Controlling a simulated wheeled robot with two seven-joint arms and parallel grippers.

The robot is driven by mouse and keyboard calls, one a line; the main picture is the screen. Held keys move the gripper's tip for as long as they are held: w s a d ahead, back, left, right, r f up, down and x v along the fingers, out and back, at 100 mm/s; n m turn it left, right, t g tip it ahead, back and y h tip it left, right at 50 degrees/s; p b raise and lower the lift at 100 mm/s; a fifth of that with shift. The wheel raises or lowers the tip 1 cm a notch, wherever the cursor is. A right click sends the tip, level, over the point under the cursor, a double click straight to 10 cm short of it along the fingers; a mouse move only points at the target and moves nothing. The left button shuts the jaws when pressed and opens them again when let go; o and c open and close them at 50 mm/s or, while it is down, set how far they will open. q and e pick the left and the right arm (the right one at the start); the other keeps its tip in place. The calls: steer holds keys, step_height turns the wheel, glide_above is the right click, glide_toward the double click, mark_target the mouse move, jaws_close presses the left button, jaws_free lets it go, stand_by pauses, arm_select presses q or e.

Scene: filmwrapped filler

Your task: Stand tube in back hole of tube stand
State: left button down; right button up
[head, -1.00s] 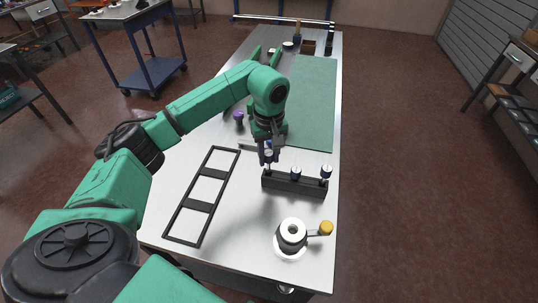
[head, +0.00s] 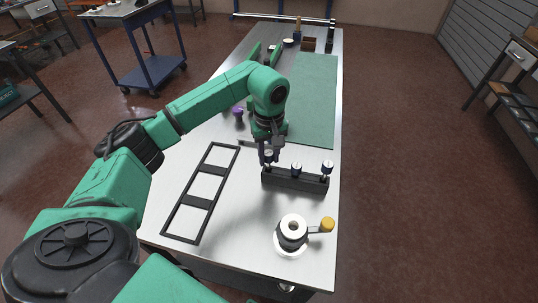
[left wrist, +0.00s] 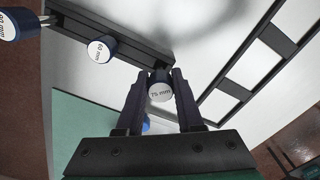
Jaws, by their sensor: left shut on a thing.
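A long dark stand (head: 296,181) lies across the near part of the bench, holding slim blue pieces with pale round tops in a row. The middle one (head: 296,167) and right one (head: 327,166) stand upright in it. My left gripper (head: 268,152) is over the stand's left end, shut on the piece marked 75 mm (left wrist: 160,91). That piece is at the stand's end; whether its foot is seated in a hole is hidden. The wrist view also shows the stand (left wrist: 120,38) and the piece marked 60 mm (left wrist: 102,48). My right gripper is out of view.
A black three-window frame (head: 183,203) lies left of the stand. A round black-and-white fixture with an amber knob (head: 327,225) stands in front. A purple item (head: 238,112) is behind the frame. A green mat (head: 312,100) covers the bench beyond, mostly bare.

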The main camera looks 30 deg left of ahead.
arm_select(q)
steer(key=shift+f+b, duration=0.55)
steer(key=shift+f, duration=0.15)
steer(key=shift+c, duration=2.3)
jaws_free()
step_height(320, 180, up, 8)
steer(key=shift+w+r+b, duration=0.1)
steer(key=shift+r+b, duration=0.15)
steer(key=shift+b, duration=0.75)
step_height(320, 180, up, 6)
steer(key=p, duration=0.1)
steer(key=shift+p, duration=0.4)
